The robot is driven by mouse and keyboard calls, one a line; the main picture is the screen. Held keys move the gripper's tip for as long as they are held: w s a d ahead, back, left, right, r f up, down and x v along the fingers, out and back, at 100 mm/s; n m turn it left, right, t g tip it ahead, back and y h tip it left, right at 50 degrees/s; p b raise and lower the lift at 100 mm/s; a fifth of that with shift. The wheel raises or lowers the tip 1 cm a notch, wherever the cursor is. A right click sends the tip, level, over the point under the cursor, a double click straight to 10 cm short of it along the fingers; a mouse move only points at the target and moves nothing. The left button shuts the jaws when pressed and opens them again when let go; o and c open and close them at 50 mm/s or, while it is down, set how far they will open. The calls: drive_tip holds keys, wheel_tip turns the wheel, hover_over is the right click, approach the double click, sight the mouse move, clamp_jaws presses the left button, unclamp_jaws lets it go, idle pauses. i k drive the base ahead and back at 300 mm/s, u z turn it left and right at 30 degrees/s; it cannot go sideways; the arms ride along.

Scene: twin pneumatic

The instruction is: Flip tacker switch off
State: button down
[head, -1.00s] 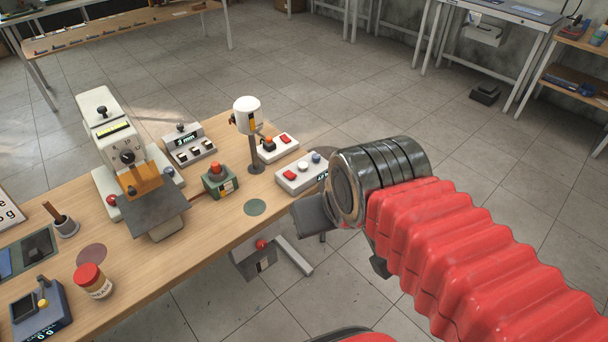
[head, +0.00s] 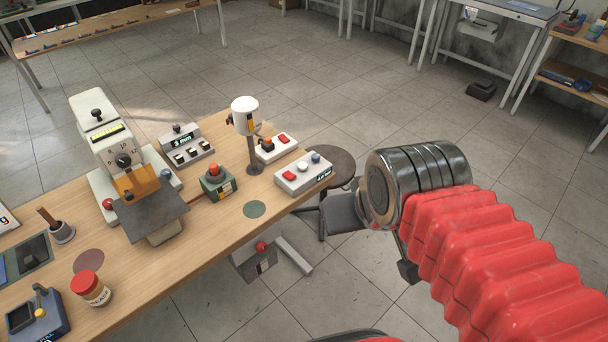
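No label that I can read names the tacker. A large off-white machine (head: 97,120) with a dial, yellow scale strip and dark plate stands on the wooden bench. Two small white boxes with red rocker switches sit near the bench's right end. The front box (head: 304,175) has a red switch (head: 289,175), white and blue buttons and a display. The rear box (head: 276,148) has a red switch (head: 284,139) and an orange-black knob. Switch positions are too small to tell. My arm is right of the bench; only a dark part, possibly of my gripper (head: 408,271), shows below it.
A white-capped post (head: 245,117), a green box with red button (head: 217,183) and a grey display unit (head: 186,147) stand on the bench (head: 195,232). A red-lidded jar (head: 90,285) is at front left. A round stool (head: 330,165) is beyond the bench's right end.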

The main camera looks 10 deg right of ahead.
sight(288, 175)
drive_tip(key=z, duration=0.05)
drive_tip(key=i, duration=1)
drive_tip(key=u, duration=0.05)
